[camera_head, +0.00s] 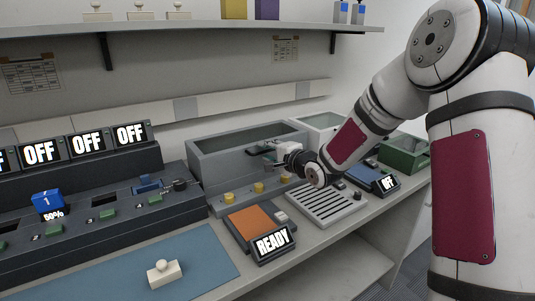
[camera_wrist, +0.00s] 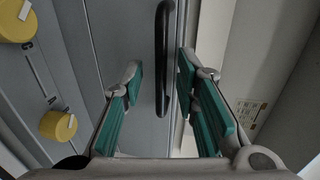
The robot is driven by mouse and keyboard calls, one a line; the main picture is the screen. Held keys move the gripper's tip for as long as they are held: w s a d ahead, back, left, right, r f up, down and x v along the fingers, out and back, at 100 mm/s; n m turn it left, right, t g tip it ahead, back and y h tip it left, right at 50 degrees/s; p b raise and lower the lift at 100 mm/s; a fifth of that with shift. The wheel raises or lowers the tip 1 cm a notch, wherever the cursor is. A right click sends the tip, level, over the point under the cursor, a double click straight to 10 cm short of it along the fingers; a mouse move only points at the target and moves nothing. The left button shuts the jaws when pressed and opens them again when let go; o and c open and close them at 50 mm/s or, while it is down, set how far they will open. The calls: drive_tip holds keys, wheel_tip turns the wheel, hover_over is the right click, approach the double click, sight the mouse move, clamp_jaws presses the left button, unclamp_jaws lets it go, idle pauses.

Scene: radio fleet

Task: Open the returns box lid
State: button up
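My gripper (camera_wrist: 160,88) is open in the wrist view, with its green-padded fingers spread. A black bar handle (camera_wrist: 163,60) on a grey surface shows between and beyond the fingertips, closer to the right finger. I see no finger closed on it. A pale box (camera_head: 327,120) and a green box (camera_head: 406,155) stand to the right.
Yellow knobs (camera_wrist: 58,125) are close to the left finger. In the head view, a slotted white tray (camera_head: 325,205), an orange pad with a READY display (camera_head: 272,243) and an OFF display (camera_head: 387,183) lie below my arm. A wall shelf (camera_head: 200,30) runs above.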

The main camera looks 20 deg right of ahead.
drive_tip(key=shift+w+a, duration=0.1)
drive_tip(key=shift+w, duration=0.1)
clamp_jaws()
drive_tip(key=shift+r, duration=0.15)
